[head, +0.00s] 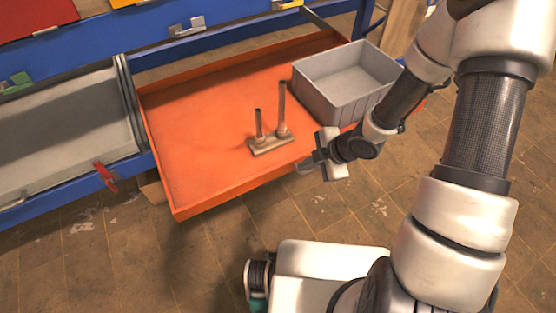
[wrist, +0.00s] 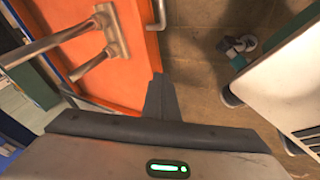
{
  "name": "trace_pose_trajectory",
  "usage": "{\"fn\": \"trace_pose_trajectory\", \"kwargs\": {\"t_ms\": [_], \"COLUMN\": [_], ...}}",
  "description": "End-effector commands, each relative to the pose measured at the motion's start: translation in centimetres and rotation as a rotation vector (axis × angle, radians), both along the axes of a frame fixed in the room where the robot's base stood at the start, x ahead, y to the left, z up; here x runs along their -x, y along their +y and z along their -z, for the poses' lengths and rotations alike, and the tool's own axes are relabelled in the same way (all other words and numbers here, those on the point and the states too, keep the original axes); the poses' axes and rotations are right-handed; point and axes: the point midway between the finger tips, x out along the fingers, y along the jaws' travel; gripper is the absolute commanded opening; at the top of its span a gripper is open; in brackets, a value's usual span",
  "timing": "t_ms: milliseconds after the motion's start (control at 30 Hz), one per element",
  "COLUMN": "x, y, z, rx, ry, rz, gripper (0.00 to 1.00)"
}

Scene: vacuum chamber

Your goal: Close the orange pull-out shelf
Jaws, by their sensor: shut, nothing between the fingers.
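The orange pull-out shelf (head: 190,110) is drawn well out of the blue rack in the head view. Its front edge hangs over the floor. In the wrist view the shelf (wrist: 135,65) fills the upper left, with a grey metal handle (wrist: 161,14) on its front edge at the top.
A grey shelf (head: 60,130) with a red latch (head: 106,177) is to the left. The blue rack (head: 210,43) is behind. The tiled floor in front of the shelf has free room.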

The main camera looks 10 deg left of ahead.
Motion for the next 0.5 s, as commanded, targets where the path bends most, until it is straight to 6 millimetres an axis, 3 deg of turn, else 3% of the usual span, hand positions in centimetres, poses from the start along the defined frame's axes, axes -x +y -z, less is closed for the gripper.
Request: {"fn": "trace_pose_trajectory", "kwargs": {"t_ms": [33,167,333,500], "x": [1.0,2.3,2.3,1.8], "y": [1.2,2.9,4.0,5.8], "z": [2.0,3.4,4.6,7.4], "rx": [-0.039,-0.096,-0.107,-0.106], "ry": [0.009,0.008,0.006,0.008], "rz": [-0.046,-0.117,-0.131,-0.130], "gripper": [0.00,0.00,0.00,0.00]}}
